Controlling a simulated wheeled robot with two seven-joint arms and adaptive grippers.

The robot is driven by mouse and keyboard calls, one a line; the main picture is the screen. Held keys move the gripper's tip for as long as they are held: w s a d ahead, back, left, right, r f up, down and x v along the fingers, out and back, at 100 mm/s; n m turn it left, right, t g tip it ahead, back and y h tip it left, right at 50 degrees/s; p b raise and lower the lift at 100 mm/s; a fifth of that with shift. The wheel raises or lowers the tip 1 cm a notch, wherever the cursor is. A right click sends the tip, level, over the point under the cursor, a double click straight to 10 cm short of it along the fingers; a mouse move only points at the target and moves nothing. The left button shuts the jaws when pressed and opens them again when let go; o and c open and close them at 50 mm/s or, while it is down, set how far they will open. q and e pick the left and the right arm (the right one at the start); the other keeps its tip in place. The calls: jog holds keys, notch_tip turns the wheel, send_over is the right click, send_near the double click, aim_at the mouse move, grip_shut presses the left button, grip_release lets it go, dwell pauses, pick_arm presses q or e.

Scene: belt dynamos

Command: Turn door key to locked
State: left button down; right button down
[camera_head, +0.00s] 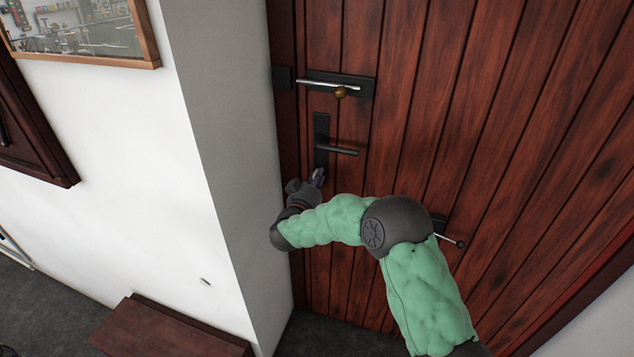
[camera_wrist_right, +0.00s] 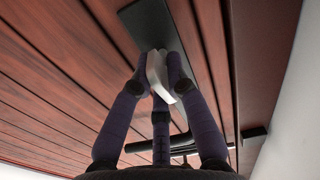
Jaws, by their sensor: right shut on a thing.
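The wooden door (camera_head: 430,110) has a black handle plate (camera_head: 322,130) with a black lever handle (camera_head: 342,151), which points right. My right gripper (camera_head: 318,178) is at the lower end of this plate, below the lever. In the right wrist view, the purple fingers of my right gripper (camera_wrist_right: 160,84) are closed around the pale grey door key (camera_wrist_right: 157,72) at the black plate (camera_wrist_right: 146,22). The key is partly hidden between the fingers, and in the head view the gripper hides it. I cannot tell whether the lock is locked. My left gripper is in no view.
Above the handle, a metal slide bolt (camera_head: 325,84) with a brass knob (camera_head: 340,92) crosses the door's edge. A metal rod with a dark knob (camera_head: 460,244) sticks out lower right, beside my right arm. A white wall (camera_head: 110,150) and a wooden bench (camera_head: 150,325) are left.

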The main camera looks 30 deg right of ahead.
jog(key=shift+f+m+b, duration=0.15)
jog(key=shift+m+b, duration=0.15)
jog(key=shift+m, duration=0.3)
jog(key=c, duration=1.2)
grip_release()
jog(key=shift+c, duration=0.2)
jog(key=shift+s+a, duration=0.1)
jog(key=v, duration=1.1)
jog(key=shift+s+a, duration=0.25)
jog(key=shift+a, duration=0.05)
